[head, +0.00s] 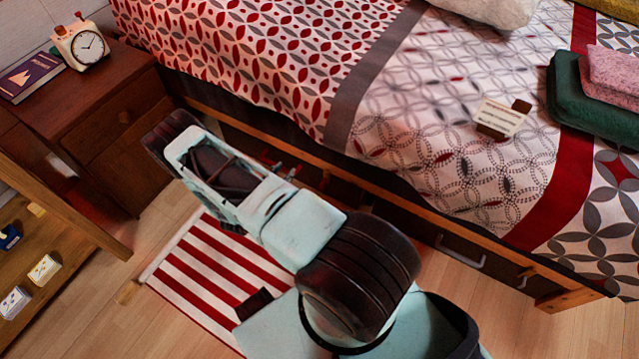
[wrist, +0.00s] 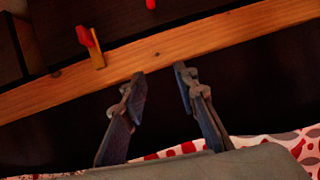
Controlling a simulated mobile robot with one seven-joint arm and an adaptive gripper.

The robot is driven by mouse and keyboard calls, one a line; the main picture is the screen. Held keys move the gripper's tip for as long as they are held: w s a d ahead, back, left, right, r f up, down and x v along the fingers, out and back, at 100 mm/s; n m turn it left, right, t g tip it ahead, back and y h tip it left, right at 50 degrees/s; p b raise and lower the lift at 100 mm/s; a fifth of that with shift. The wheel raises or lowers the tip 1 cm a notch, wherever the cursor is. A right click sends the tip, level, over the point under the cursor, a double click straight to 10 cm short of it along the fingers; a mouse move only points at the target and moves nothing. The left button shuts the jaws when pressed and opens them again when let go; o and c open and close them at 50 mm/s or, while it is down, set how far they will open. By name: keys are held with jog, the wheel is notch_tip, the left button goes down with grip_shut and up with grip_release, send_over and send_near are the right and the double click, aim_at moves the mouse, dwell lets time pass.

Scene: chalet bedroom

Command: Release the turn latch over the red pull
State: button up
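In the wrist view a red pull (wrist: 84,36) shows against a dark drawer front at the upper left. A small light-wood turn latch (wrist: 97,58) sits right beside it and reaches from the wooden rail onto the dark front. My gripper (wrist: 160,72) is open and empty, its two fingertips apart at the edge of the rail, to the right of the latch. I cannot tell whether the fingertips touch the rail. In the head view my arm covers part of the bed's side, and the fingers cannot be made out clearly.
The wooden bed rail (wrist: 220,38) crosses the wrist view, and another red piece (wrist: 151,4) shows at its top edge. In the head view, a nightstand (head: 110,110) stands left of the bed, a striped rug (head: 205,265) lies on the floor, and a shelf (head: 60,210) stands left.

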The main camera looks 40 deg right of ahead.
jog(key=g+h, duration=0.1)
send_near(322, 183)
jog(key=b+x, duration=0.4)
jog(key=x, duration=0.6)
jog(key=shift+d, duration=0.1)
jog(key=shift+c, duration=0.5)
grip_shut()
